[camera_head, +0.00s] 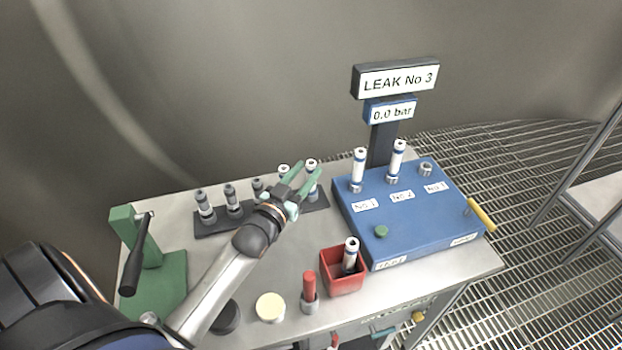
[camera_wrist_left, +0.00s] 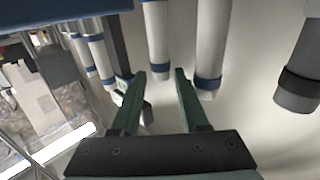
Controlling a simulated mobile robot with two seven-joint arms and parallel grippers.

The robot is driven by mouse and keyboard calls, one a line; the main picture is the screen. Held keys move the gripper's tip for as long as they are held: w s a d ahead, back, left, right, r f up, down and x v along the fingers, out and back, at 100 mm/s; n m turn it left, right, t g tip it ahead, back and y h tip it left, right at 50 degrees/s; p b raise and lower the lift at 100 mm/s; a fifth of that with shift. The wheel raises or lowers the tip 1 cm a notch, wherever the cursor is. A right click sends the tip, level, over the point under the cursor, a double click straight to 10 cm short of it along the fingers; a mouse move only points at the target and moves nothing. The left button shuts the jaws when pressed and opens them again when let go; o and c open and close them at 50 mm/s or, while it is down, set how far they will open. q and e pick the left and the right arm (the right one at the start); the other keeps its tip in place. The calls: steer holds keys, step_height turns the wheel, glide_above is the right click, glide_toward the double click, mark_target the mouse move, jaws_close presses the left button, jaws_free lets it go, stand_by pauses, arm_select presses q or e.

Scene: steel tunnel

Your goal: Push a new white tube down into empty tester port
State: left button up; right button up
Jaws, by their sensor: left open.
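The blue tester (camera_head: 408,228) has white tubes standing in ports No 1 (camera_head: 358,168) and No 2 (camera_head: 397,158). Port No 3 (camera_head: 426,169) is an empty grey socket. A dark rack (camera_head: 215,229) at the back holds several grey fittings and white tubes (camera_head: 311,166). My left gripper (camera_head: 306,178) is open at the rack's right end, near the white tubes. In the left wrist view, a white tube with a blue band (camera_wrist_left: 158,45) shows between the green fingertips (camera_wrist_left: 160,74); another (camera_wrist_left: 212,45) is right of them. Contact cannot be told. My right gripper is not in view.
A sign reads LEAK No 3 (camera_head: 398,79) above a 0.0 bar display (camera_head: 391,112). A red bin (camera_head: 343,279) holds a white tube (camera_head: 350,258). A red-handled item (camera_head: 309,287), a cream disc (camera_head: 270,307) and a green lever press (camera_head: 160,285) stand along the front and left.

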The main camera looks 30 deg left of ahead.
mark_target(309, 168)
arm_select(q)
steer(key=shift+w+a, duration=0.15)
steer(key=shift+w, duration=1.45)
jaws_close()
